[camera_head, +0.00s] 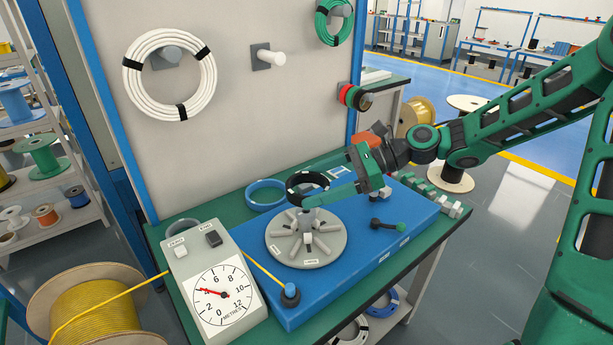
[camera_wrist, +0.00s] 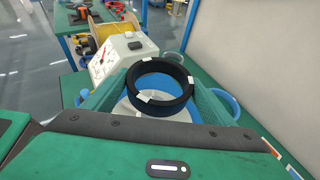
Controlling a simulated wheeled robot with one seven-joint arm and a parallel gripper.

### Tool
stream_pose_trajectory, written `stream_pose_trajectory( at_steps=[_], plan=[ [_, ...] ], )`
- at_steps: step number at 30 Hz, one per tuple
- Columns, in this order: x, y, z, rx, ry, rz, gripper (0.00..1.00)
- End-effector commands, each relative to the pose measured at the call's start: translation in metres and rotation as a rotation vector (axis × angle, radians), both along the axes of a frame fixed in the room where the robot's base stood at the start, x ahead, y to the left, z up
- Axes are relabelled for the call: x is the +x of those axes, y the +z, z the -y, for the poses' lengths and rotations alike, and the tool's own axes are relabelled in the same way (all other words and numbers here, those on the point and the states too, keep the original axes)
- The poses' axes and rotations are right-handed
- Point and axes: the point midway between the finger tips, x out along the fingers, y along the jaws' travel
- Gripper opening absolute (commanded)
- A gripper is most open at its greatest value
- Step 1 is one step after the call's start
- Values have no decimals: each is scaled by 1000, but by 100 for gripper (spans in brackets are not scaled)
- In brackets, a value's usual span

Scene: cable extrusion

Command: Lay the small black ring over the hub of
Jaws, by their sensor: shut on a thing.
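The small black ring (camera_head: 293,191) with white bands is held by my gripper (camera_head: 325,192) in the head view. In the wrist view the ring (camera_wrist: 163,105) sits between my two green fingers (camera_wrist: 160,100), which are shut on it. The ring is above and behind the grey round plate (camera_head: 306,258) with its spokes and central hub (camera_head: 307,219). In the head view a finger crosses in front of the ring's lower part. In the wrist view the ring hides much of the plate (camera_wrist: 128,110). The ring looks apart from the plate.
A blue ring (camera_head: 265,196) lies behind the plate. A metre counter (camera_head: 215,280) with a dial stands at left, with yellow cable running past a black-and-blue post (camera_head: 290,295). A grey board (camera_head: 250,110) rises behind.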

Motion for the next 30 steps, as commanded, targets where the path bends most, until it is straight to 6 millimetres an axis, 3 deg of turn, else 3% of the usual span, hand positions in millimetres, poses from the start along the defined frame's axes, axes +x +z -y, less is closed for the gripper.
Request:
stream_pose_trajectory(
  at_steps=[17,30],
  plan=[
    [-4,-3,-14,1,21,-1,56],
    [-4,-36,-14,1,21,-1,56]
  ],
)
